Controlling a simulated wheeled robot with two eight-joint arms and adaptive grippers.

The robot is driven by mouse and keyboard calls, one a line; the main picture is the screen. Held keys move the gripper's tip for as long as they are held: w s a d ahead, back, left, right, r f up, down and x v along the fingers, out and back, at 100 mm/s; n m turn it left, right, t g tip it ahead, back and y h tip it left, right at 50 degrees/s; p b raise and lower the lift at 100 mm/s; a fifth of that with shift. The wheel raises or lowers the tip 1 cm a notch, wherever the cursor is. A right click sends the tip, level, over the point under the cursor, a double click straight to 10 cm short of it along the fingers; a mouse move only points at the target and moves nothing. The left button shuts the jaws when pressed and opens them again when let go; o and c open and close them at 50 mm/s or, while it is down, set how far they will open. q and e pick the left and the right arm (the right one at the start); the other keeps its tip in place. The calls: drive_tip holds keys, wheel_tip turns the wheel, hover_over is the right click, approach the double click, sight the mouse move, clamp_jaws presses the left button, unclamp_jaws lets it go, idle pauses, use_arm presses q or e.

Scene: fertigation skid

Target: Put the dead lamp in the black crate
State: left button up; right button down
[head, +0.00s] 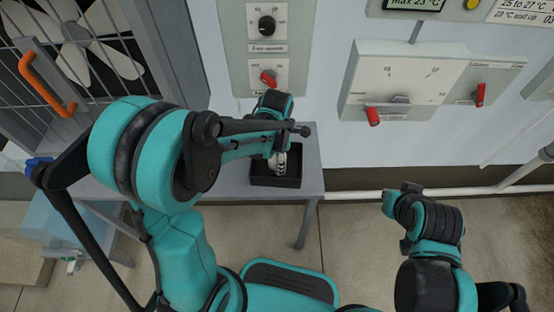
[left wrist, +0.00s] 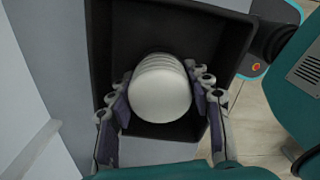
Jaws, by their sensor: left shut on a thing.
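The lamp (left wrist: 160,100), a pale round bulb with a ribbed neck, is between the fingers of my left gripper (left wrist: 160,88). The gripper is shut on it. The black crate (head: 276,181) stands on a grey bench. In the left wrist view the crate's dark walls (left wrist: 215,32) surround the lamp. I cannot tell whether the lamp touches the crate floor. In the head view my left gripper (head: 281,160) is over the crate, partly hidden by its own wrist. My right arm is at the lower right; its gripper cannot be made out.
The grey bench (head: 230,192) stands against the wall below control panels with red knobs (head: 268,76). A caged fan (head: 85,45) with an orange handle (head: 38,80) is at the upper left. A white pipe (head: 370,194) runs along the wall. The floor right of the bench is clear.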

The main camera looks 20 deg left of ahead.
use_arm(q)
drive_tip(key=o, duration=1.3)
drive_tip(key=shift+c, duration=0.2)
drive_tip(key=shift+r+p, duration=0.25)
drive_tip(key=shift+p, duration=0.05)
wheel_tip(320, 180, up, 11)
drive_tip(key=p, duration=0.4)
drive_tip(key=shift+f, duration=0.1)
drive_tip(key=shift+s+r, duration=0.1)
drive_tip(key=shift+r, duration=0.5)
drive_tip(key=s+a+r+m+t, duration=0.2)
drive_tip(key=s+m, duration=0.3)
drive_tip(key=m, duration=0.7)
drive_tip(key=s+a+r+m+t, duration=0.2)
drive_tip(key=s+m+t, duration=0.3)
drive_tip(key=m, duration=0.7)
drive_tip(key=shift+a+r+m, duration=0.3)
drive_tip(key=shift+a+r, duration=0.05)
drive_tip(key=shift+r, duration=0.3)
